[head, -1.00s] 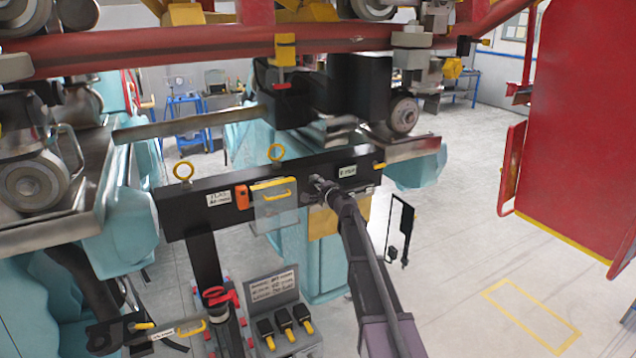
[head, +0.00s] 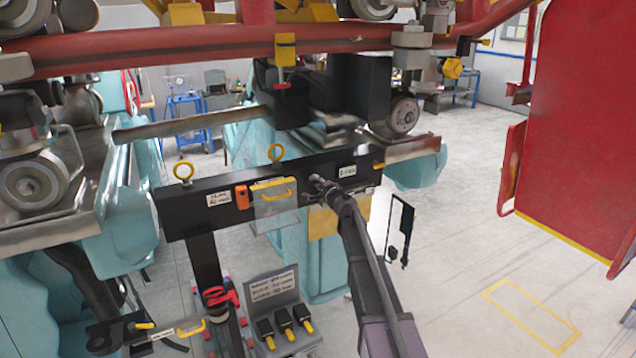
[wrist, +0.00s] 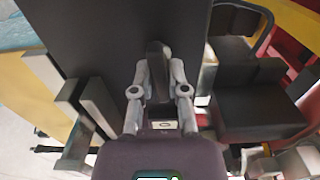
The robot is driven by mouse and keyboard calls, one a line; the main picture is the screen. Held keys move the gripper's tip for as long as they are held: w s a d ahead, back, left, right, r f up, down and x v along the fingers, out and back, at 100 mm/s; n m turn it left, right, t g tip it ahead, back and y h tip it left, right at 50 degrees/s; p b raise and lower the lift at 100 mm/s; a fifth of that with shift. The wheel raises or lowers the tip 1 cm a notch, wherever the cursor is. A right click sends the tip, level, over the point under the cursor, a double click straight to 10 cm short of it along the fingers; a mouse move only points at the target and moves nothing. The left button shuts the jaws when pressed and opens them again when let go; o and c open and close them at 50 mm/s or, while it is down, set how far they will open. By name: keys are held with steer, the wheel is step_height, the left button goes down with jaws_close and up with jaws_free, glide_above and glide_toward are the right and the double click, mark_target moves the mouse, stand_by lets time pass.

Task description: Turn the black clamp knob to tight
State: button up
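The black clamp knob (wrist: 158,62) is a dark upright bar in the middle of the wrist view, against a dark surface. My gripper (wrist: 159,72) has one grey finger on each side of it, and the fingers appear to be closed on it. In the head view my gripper (head: 319,188) is at the front face of the long black beam (head: 225,183), right of the clear yellow-topped cover (head: 275,207). The knob is too small and too covered by the gripper to make out there. No tight mark or knob angle can be read.
A red rail (head: 200,50) crosses above the beam. A red panel (head: 580,130) stands at right. A grey holder (head: 272,290) with black, yellow-tipped items stands below the beam. Two yellow rings rise from the beam's top. Open floor lies at right.

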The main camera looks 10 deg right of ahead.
steer(key=o, duration=0.4)
steer(key=shift+s, duration=0.1)
steer(key=v, duration=1.1)
steer(key=shift+s, duration=0.35)
steer(key=shift+d, duration=0.15)
